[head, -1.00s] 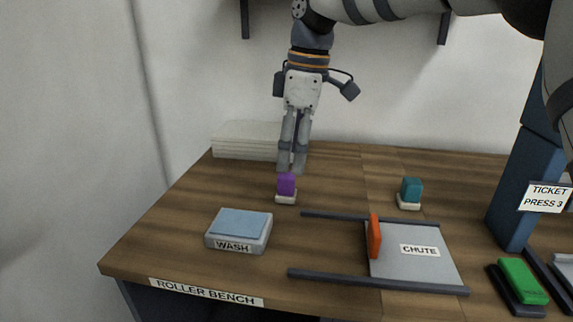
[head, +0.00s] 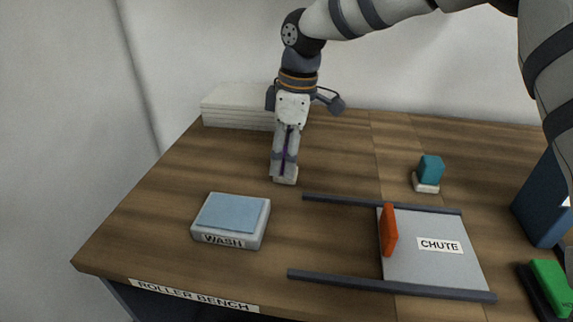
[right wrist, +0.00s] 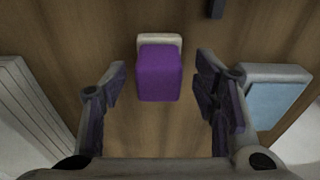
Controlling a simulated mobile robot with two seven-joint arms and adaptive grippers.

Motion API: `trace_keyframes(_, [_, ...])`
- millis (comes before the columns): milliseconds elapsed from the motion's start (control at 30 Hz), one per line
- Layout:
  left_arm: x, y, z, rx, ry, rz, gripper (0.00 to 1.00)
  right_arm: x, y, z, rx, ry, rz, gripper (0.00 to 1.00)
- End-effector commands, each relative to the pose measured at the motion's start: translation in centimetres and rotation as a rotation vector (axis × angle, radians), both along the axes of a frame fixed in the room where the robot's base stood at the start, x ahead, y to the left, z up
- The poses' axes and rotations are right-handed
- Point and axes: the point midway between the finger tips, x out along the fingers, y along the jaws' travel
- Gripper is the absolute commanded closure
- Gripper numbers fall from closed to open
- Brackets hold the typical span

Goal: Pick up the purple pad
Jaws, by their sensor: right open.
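The purple pad (right wrist: 159,76) stands on a small pale base (right wrist: 160,41) in the right wrist view. My right gripper (right wrist: 162,82) is open, with one finger on each side of the pad and a gap on both sides. In the head view my right gripper (head: 285,160) points down over the pad's place on the bench. Its fingers hide most of the pad there; only a thin purple strip and the pale base (head: 285,176) show. My left gripper is not in view.
A grey wash tray with a blue top (head: 230,220) stands at front left. A white stack (head: 237,107) lies behind. A teal pad (head: 431,169) on a pale base stands right, behind the chute plate (head: 430,265) with its orange piece (head: 388,230) and dark rails.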

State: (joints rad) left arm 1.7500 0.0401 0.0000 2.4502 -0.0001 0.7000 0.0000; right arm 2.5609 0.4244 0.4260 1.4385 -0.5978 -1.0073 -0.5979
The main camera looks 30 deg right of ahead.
Motion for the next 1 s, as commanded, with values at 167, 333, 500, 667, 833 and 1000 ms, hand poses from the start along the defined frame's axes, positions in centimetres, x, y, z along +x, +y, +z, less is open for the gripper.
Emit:
trace_keyframes(167, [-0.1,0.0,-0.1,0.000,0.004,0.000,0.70,0.1,0.1,-1.2,0.001,0.002,-0.001,0.45])
trace_keyframes(333, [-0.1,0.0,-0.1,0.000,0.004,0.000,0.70,0.1,0.1,-1.2,0.001,0.001,-0.001,0.54])
trace_keyframes(500, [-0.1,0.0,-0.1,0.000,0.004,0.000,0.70,0.1,0.1,-1.2,0.001,0.001,-0.001,0.93])
trace_keyframes(667, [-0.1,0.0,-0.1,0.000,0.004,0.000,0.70,0.1,0.1,-1.2,0.001,0.001,-0.001,0.97])
trace_keyframes(833, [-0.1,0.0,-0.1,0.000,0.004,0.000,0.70,0.1,0.1,-1.0,0.001,0.001,-0.001,0.97])
trace_keyframes(1000, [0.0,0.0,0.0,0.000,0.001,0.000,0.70,0.2,0.1,0.9,0.000,-0.002,-0.001,0.97])
